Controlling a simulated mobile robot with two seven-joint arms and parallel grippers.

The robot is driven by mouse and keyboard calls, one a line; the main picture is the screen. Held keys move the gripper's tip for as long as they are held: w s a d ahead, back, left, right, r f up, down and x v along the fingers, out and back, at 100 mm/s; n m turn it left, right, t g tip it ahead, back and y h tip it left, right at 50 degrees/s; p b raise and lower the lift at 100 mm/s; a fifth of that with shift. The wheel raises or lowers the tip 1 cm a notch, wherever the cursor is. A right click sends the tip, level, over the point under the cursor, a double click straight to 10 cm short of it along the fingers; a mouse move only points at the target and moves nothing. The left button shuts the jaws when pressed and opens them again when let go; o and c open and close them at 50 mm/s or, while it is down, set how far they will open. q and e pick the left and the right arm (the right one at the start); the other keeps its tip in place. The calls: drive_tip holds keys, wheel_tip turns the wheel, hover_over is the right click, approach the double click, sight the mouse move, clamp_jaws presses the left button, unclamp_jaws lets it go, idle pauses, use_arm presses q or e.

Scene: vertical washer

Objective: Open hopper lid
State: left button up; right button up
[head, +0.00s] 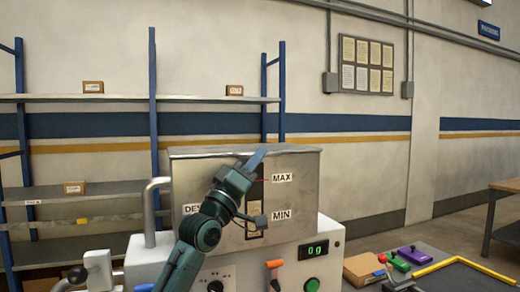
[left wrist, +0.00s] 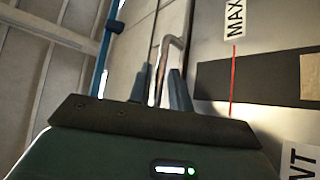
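The hopper (head: 300,205) is a grey metal box with a dark level window marked MAX and MIN. Its lid (head: 215,150) lies flat and closed along the top. My left gripper (head: 257,158) is at the lid's front edge, above the window. In the left wrist view its two fingers (left wrist: 159,90) stand apart. A thin bent metal handle (left wrist: 170,55) shows between them; whether either finger touches it I cannot tell. The hopper front with the MAX label (left wrist: 236,18) is to the right there. My right gripper is not in view.
A control panel with a green button (head: 312,284) and an orange-topped lever (head: 274,265) is below the hopper. A bent metal pipe (head: 149,210) stands to its left. Shelves (head: 90,192) are behind. A box (head: 363,268) and coloured items lie at right.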

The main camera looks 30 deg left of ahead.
use_arm(q)
drive_tip(key=shift+x, duration=1.1)
drive_tip(key=shift+f, duration=0.1)
clamp_jaws()
